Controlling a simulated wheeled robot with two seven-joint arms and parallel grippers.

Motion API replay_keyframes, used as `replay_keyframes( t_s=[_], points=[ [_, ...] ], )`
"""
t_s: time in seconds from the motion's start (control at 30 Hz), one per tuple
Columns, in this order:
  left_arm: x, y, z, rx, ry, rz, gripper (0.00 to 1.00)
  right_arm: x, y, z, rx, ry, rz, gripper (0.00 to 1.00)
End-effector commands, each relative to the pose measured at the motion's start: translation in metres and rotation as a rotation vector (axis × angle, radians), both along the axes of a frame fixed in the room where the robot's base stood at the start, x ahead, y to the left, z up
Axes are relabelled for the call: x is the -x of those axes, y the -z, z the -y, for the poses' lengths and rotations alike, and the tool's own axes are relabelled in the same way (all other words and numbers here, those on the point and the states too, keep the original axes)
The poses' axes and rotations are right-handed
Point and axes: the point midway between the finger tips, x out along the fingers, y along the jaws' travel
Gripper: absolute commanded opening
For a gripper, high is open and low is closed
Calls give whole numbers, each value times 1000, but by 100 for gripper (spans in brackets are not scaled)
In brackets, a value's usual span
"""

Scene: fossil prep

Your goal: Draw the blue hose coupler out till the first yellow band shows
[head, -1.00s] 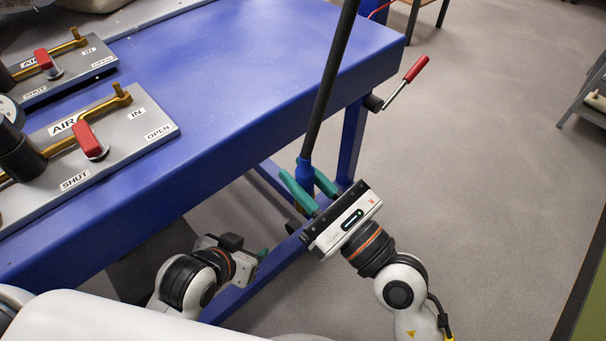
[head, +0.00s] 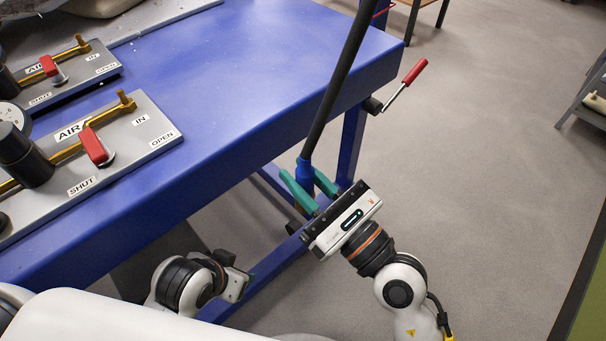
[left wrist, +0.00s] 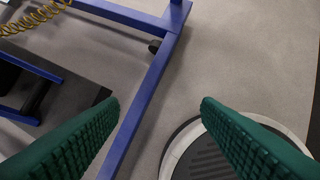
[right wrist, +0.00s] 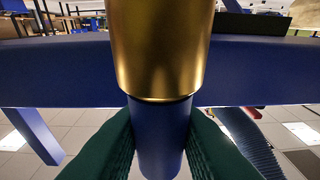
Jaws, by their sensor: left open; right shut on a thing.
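The blue hose coupler (head: 305,172) hangs at the lower end of a black hose (head: 336,90), beside the bench's front edge. My right gripper (head: 311,186) is shut on it, its green fingers on either side. In the right wrist view the blue coupler (right wrist: 160,140) stands between the fingers and meets a brass fitting (right wrist: 160,50). The blue surface there looks plain; parts behind the fingers are hidden. My left gripper is open and empty, away from the coupler; its fingers show in the left wrist view (left wrist: 160,102), and its wrist is low in the head view.
The blue bench (head: 270,60) fills the left and middle. Valve panels with red levers, the nearer panel (head: 140,125) included, stand on it. A red-handled crank (head: 400,85) juts from its right end. Open grey floor (head: 480,180) lies to the right.

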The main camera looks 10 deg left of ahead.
Motion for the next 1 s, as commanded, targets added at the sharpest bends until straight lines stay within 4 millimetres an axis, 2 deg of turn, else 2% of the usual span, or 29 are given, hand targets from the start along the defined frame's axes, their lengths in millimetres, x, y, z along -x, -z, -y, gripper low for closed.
replay_keyframes(
  t_s=[0.53, 1.0],
  points=[
    [25, -1, -8, -26, -10, -130, 58, 0, -9, 0, -1, 0, 1, 0],
    [27, 0, -8, -27, -11, -137, 58, 0, -9, 0, -1, 0, 1, 0]
  ],
)
